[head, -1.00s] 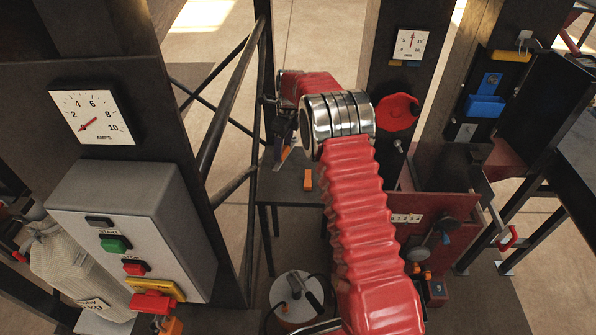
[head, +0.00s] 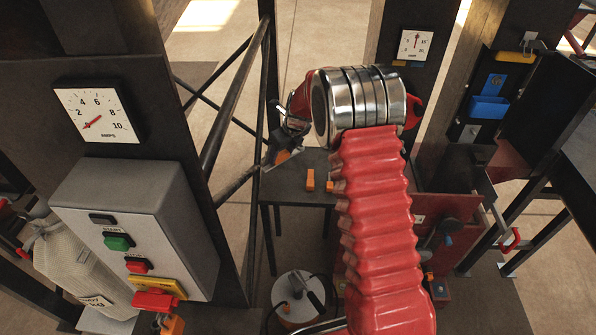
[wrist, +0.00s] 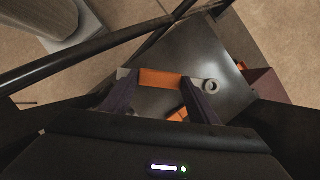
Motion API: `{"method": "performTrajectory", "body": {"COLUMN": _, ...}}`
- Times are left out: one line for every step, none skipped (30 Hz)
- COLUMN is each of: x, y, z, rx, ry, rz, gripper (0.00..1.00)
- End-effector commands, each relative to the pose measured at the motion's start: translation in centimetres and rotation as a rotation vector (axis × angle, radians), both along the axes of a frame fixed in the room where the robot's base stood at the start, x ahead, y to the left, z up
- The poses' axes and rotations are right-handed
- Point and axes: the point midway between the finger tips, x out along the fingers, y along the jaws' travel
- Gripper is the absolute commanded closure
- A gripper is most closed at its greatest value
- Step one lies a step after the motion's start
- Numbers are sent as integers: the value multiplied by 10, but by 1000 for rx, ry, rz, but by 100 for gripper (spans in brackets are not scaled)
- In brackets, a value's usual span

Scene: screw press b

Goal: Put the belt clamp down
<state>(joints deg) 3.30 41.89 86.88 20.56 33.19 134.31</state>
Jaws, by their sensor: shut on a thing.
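The belt clamp (wrist: 172,79), with an orange bar and grey metal parts, one of them a round ring, sits between the two dark fingers of my gripper (wrist: 160,84) in the wrist view. My gripper is shut on it. In the head view my gripper (head: 281,150) is small and partly covered by my own arm; a bit of orange on the clamp (head: 283,157) shows there. The clamp is over the left part of a dark table (head: 292,190). I cannot tell whether it touches the top.
Orange blocks (head: 310,180) stand on the table, right of the clamp. Black diagonal braces (head: 232,100) run close by on the left. A control box (head: 140,220) and dial posts stand around. A round white-topped container (head: 298,294) is on the floor.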

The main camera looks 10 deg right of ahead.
Motion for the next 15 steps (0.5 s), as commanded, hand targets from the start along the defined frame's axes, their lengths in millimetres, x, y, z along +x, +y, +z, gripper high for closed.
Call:
{"method": "performTrajectory", "body": {"x": 0, "y": 0, "z": -3, "rx": 0, "ry": 1, "rz": 0, "gripper": 77}}
{"method": "performTrajectory", "body": {"x": 0, "y": 0, "z": -6, "rx": 0, "ry": 1, "rz": 0, "gripper": 77}}
{"method": "performTrajectory", "body": {"x": 0, "y": 0, "z": -10, "rx": 1, "ry": 1, "rz": -1, "gripper": 77}}
{"method": "performTrajectory", "body": {"x": 0, "y": 0, "z": -15, "rx": 0, "ry": 2, "rz": -1, "gripper": 77}}
{"method": "performTrajectory", "body": {"x": -1, "y": 0, "z": -20, "rx": -1, "ry": 3, "rz": 0, "gripper": 77}}
{"method": "performTrajectory", "body": {"x": -1, "y": 0, "z": -26, "rx": 0, "ry": 4, "rz": 1, "gripper": 77}}
{"method": "performTrajectory", "body": {"x": -1, "y": 0, "z": -31, "rx": 0, "ry": 4, "rz": 1, "gripper": 77}}
{"method": "performTrajectory", "body": {"x": -1, "y": 0, "z": -36, "rx": 0, "ry": 4, "rz": 1, "gripper": 77}}
{"method": "performTrajectory", "body": {"x": -1, "y": 0, "z": -43, "rx": 1, "ry": 4, "rz": 0, "gripper": 77}}
{"method": "performTrajectory", "body": {"x": -1, "y": 0, "z": -47, "rx": 0, "ry": 4, "rz": 1, "gripper": 77}}
{"method": "performTrajectory", "body": {"x": -1, "y": 0, "z": -51, "rx": -1, "ry": 3, "rz": 1, "gripper": 77}}
{"method": "performTrajectory", "body": {"x": 0, "y": 0, "z": -56, "rx": 0, "ry": 2, "rz": 1, "gripper": 77}}
{"method": "performTrajectory", "body": {"x": 0, "y": 0, "z": -58, "rx": 0, "ry": 2, "rz": 1, "gripper": 77}}
{"method": "performTrajectory", "body": {"x": 0, "y": 0, "z": -60, "rx": 0, "ry": 1, "rz": 0, "gripper": 77}}
{"method": "performTrajectory", "body": {"x": 0, "y": 0, "z": -61, "rx": 1, "ry": 0, "rz": 0, "gripper": 77}}
